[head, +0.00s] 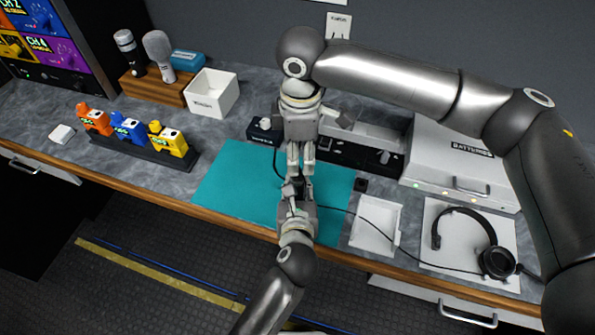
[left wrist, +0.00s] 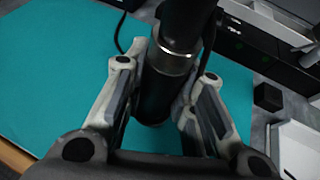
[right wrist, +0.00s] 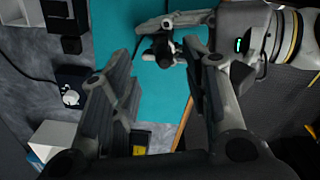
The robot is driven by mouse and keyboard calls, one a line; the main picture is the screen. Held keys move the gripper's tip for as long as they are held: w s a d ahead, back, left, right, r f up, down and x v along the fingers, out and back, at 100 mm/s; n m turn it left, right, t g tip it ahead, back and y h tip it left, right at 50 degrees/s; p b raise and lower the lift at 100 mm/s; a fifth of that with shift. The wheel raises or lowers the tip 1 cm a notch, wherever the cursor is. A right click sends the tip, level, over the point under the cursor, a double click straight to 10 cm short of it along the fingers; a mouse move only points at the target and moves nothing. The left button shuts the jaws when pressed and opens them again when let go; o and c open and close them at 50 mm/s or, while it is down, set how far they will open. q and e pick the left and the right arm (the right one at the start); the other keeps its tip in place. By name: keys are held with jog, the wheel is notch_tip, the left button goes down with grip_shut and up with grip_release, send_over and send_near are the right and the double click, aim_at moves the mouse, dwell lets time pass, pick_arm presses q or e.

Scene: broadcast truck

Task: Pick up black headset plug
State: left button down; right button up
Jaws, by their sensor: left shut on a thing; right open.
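My left gripper (head: 297,188) is shut over the teal mat. In the left wrist view, its fingers are closed around a black cylindrical plug (left wrist: 156,100) with a silver ring. The plug is small and partly hidden in the head view. A thin black cable runs from the black headset (head: 495,262) at right to the left gripper. My right gripper (head: 300,162) points at the left one from the far side, just apart from it. In the right wrist view, its fingers (right wrist: 160,95) are open with nothing between them.
The teal mat (head: 235,185) lies on the grey counter. A small black box (head: 264,130) with a cable stands behind it. A white tray (head: 376,226) lies to its right and a Batteries case (head: 460,155) behind. Coloured packs (head: 128,130) stand left.

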jog(key=f, duration=0.4)
jog(key=shift+s+a+f, duration=0.2)
jog(key=shift+a+f, duration=0.05)
jog(key=shift+f, duration=0.05)
grip_shut()
